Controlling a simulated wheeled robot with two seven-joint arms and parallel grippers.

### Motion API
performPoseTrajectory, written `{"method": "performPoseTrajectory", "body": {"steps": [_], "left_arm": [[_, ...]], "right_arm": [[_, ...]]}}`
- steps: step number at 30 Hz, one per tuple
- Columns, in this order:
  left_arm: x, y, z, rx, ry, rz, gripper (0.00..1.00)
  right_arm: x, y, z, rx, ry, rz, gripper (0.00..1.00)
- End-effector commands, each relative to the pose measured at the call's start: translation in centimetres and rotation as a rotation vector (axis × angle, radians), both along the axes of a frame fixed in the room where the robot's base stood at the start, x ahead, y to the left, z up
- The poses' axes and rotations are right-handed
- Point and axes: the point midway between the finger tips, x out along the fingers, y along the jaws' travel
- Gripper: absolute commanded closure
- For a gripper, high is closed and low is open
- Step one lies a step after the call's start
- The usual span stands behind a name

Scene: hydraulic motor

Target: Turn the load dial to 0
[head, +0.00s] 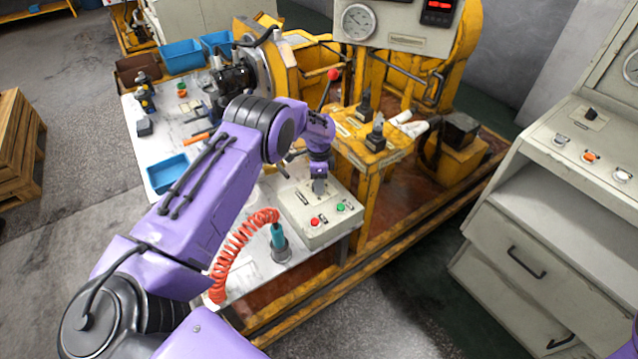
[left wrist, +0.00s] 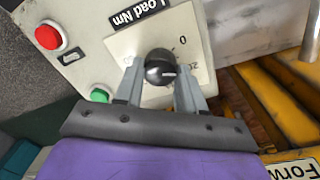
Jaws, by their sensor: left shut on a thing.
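The load dial is a round black knob (left wrist: 160,66) on a pale plate marked "Load Nm" (left wrist: 130,14) in the left wrist view. A white mark on the knob points to the right in that view. The printed 0 is above and right of the knob; another marking lies right of it, only partly readable. My left gripper (head: 319,186) is over the control box (head: 310,228), its two fingers on either side of the knob and shut on it. In the head view the gripper hides the knob. My right gripper is not in view.
The box has a red button (head: 315,221) and a green button (head: 340,207). A coiled orange hose (head: 238,243) and a teal-handled tool in a holder (head: 278,240) stand close by. A yellow frame (head: 362,165) is behind. A grey console (head: 560,190) stands at right.

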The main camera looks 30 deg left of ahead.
Motion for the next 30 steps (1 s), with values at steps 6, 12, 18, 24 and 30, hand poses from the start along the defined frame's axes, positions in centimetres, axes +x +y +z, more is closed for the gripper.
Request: {"method": "performPoseTrajectory", "body": {"steps": [6, 12, 18, 24, 30], "left_arm": [[0.0, 0.1, -0.2, 0.000, 0.000, 0.188, 0.91], [0.0, 0.2, -0.1, 0.000, 0.001, 0.380, 0.91], [0.0, 0.2, 0.0, -0.001, 0.000, 0.562, 0.91], [0.0, 0.3, 0.0, 0.000, 0.001, 0.717, 0.91], [0.0, 0.3, 0.0, 0.000, 0.001, 0.828, 0.91]], "right_arm": [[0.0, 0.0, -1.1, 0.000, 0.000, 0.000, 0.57], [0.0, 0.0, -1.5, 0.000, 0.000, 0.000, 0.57], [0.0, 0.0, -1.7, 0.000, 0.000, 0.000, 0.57], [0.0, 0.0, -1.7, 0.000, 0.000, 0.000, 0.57], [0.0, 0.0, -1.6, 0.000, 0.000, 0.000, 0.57]]}}
